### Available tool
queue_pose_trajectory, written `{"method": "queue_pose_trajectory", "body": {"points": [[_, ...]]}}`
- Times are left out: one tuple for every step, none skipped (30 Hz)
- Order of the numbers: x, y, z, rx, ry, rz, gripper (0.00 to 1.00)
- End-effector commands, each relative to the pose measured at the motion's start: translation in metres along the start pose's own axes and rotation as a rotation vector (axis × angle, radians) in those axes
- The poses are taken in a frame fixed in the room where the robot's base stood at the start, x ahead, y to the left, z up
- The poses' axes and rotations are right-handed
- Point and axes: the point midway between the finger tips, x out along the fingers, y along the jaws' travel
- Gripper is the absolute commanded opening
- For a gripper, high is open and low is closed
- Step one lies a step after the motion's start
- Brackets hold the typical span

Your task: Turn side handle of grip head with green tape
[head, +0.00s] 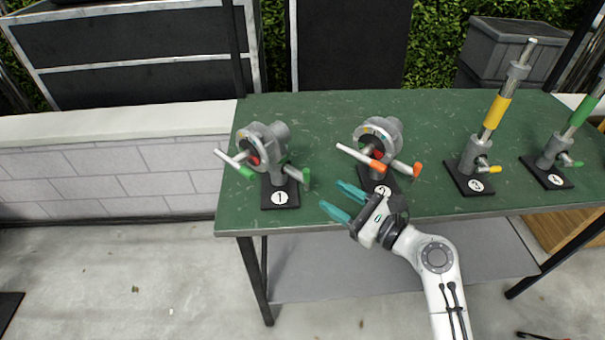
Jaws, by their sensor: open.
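The grip head with green tape (262,138) stands upright on a black base marked 1 at the left of the green table. Its side handle (297,174) has green tape at its end and points to the lower right. Another handle (234,163), also with green tape, points to the upper left. My gripper (337,201) is open and empty, with teal fingers pointing left. In the picture it is right of and below the green-taped side handle, apart from it, by the table's front edge. Its exact height above the table is hard to tell.
A grip head with orange tape (378,134) stands behind my gripper on a black base. Stands with yellow tape (495,112) and green tape (580,112) stand further right. The green table (330,112) is clear between the two grip heads.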

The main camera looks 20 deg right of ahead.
Motion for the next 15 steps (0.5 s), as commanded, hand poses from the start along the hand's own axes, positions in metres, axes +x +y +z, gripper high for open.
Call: {"method": "queue_pose_trajectory", "body": {"points": [[0.007, 0.000, 0.002, 0.000, -0.003, 0.002, 0.48], [0.011, 0.000, 0.002, 0.000, -0.004, 0.002, 0.48], [0.018, 0.001, 0.002, -0.001, -0.003, 0.003, 0.48], [0.023, 0.001, 0.002, -0.002, -0.003, 0.004, 0.48], [0.029, 0.001, 0.002, -0.003, -0.003, 0.004, 0.48], [0.036, 0.001, 0.002, -0.002, -0.002, 0.004, 0.48], [0.042, 0.001, 0.002, -0.003, -0.003, 0.004, 0.48], [0.048, 0.001, 0.002, -0.004, -0.002, 0.004, 0.48], [0.055, 0.001, 0.002, -0.004, -0.002, 0.004, 0.48], [0.060, 0.001, 0.002, -0.003, -0.002, 0.004, 0.48], [0.065, 0.001, 0.001, -0.003, -0.001, 0.004, 0.48], [0.072, 0.001, 0.002, -0.005, -0.001, 0.004, 0.48], [0.076, 0.001, 0.002, -0.004, 0.000, 0.004, 0.48], [0.080, 0.001, 0.001, -0.004, -0.001, 0.003, 0.48], [0.085, 0.001, 0.001, -0.004, -0.001, 0.003, 0.48]]}}
